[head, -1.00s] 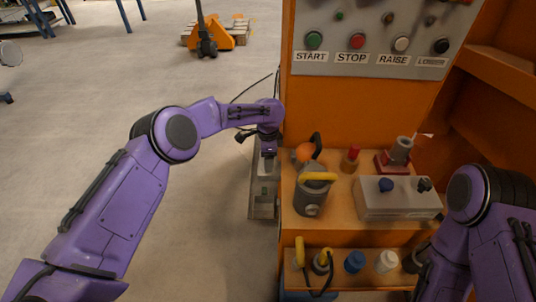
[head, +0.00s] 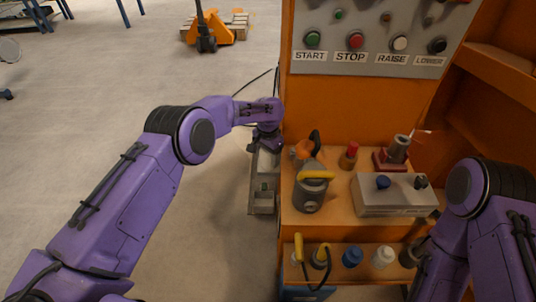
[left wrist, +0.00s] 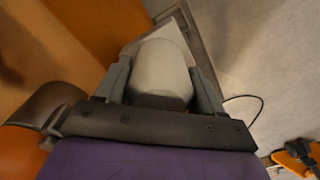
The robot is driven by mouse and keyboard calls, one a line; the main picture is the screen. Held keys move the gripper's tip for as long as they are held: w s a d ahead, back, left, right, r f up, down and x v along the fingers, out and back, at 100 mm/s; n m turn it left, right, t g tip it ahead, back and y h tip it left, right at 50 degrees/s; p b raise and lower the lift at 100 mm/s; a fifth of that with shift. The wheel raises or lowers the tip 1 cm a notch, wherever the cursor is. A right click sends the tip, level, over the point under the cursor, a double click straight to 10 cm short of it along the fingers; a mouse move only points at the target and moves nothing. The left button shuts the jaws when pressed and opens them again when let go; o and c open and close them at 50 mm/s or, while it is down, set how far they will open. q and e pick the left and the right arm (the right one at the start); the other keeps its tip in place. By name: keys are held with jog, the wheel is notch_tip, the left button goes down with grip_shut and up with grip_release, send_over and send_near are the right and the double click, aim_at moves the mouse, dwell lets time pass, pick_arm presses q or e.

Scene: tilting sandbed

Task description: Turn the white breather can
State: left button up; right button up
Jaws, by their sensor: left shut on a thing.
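The white breather can (left wrist: 160,72) shows in the left wrist view as a pale, smooth, rounded cylinder between the two grey fingers. My left gripper (left wrist: 163,88) is shut on it, one finger against each side. In the head view my left gripper (head: 264,146) is beside the left edge of the orange cabinet, above a narrow grey tray-like part (head: 262,203). The can is mostly hidden there by my wrist.
The orange cabinet's shelf (head: 340,210) holds a grey yellow-handled can (head: 311,190), a red-capped item (head: 349,156) and a grey box (head: 395,197). The lower shelf has blue (head: 352,256) and white (head: 383,256) capped items. Open floor lies left.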

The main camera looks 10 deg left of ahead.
dwell(0.6)
pick_arm(q)
jog(key=o, duration=1)
jog(key=shift+f, duration=0.1)
jog(key=shift+d, duration=0.1)
